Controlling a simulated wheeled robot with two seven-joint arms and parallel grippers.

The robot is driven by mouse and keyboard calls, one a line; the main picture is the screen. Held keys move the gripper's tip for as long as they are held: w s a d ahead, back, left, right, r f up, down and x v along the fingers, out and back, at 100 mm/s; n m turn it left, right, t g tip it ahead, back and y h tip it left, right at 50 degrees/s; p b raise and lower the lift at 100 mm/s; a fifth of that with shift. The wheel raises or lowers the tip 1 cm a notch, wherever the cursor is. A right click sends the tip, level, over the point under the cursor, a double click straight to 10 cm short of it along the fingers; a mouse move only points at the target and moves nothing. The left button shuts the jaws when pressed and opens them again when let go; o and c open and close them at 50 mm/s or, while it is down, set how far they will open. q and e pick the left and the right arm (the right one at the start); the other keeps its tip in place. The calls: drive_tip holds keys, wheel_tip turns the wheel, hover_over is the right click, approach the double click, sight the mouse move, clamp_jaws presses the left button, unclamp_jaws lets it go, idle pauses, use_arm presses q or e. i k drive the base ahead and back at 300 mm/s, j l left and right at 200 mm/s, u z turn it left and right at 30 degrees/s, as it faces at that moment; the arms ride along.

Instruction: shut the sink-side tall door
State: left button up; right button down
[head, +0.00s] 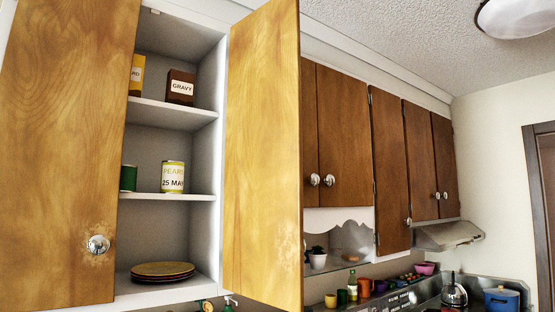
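A tall light-wood door (262,150) stands wide open on the right side of a white-shelved cupboard (170,112). It swings out toward me from the cupboard's right wall, and its inner face shows. Another tall light-wood door (65,150) with a round metal knob (98,244) covers the left part of the cupboard; I cannot tell whether it is fully shut. The frame does not make clear which of these is the sink-side one. Neither of my grippers is in view.
The cupboard holds a gravy box (181,87), a pear can (173,176) and stacked plates (162,271). Brown wall cabinets (345,135) and a range hood (447,235) line the wall to the right. Below are a kettle (454,292) and a blue pot (501,299).

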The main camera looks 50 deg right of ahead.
sight(265, 245)
drive_tip(key=k+l, duration=0.1)
drive_tip(key=l, duration=0.3)
drive_tip(key=l+u, duration=0.1)
drive_tip(key=l, duration=0.35)
drive_tip(key=k+l, duration=0.15)
drive_tip(key=l, duration=0.25)
drive_tip(key=k+l+u, duration=0.1)
drive_tip(key=l, duration=0.3)
drive_tip(key=k+l, duration=0.1)
drive_tip(key=l, duration=0.85)
drive_tip(key=k+l+u, duration=0.15)
drive_tip(key=l, duration=0.45)
drive_tip(key=k+l, duration=0.1)
drive_tip(key=l, duration=0.45)
drive_tip(key=l+u, duration=0.15)
drive_tip(key=l, duration=0.4)
drive_tip(key=k+z, duration=0.2)
drive_tip(key=k+l, duration=0.05)
